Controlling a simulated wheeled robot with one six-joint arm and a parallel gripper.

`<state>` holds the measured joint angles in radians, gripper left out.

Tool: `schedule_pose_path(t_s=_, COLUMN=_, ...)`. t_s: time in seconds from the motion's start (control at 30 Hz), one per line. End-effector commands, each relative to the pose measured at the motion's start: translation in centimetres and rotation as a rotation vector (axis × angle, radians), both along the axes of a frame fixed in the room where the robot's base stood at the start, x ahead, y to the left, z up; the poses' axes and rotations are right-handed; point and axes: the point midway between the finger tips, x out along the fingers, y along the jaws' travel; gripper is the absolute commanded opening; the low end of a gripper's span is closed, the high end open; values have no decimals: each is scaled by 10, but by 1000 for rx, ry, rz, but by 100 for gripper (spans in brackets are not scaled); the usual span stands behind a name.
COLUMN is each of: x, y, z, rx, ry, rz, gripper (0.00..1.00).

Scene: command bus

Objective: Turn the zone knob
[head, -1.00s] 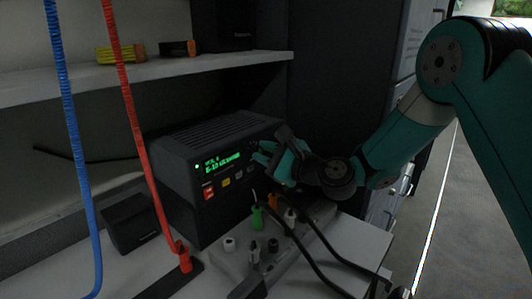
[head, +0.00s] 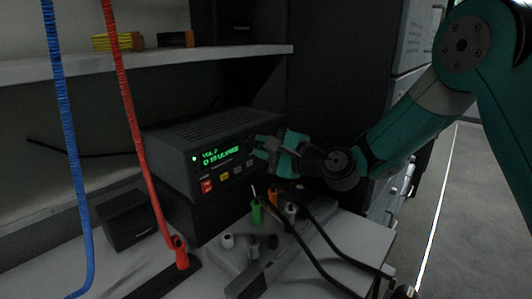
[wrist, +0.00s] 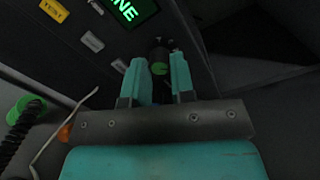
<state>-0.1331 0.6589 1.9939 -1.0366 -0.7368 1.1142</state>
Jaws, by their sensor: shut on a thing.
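The dark radio unit (head: 175,160) stands under the shelf, its front lit by a green text display (head: 221,157). The display's end also shows in the wrist view (wrist: 130,10). My gripper (head: 260,149) is at the right end of the radio's front.
Below the radio is a grey plug box (head: 270,262) with a green connector (head: 257,212), an orange one (head: 273,198) and black cables. A red coiled cord (head: 133,110) and a blue one (head: 69,130) hang at the left. A small black box (head: 127,218) stands at the left.

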Motion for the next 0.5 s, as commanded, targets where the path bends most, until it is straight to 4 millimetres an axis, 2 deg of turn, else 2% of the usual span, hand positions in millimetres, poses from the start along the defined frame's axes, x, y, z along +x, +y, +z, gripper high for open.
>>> schedule_pose_path(t_s=0.5, x=0, y=1, z=1, rx=-166, ry=-172, rz=3, gripper=0)
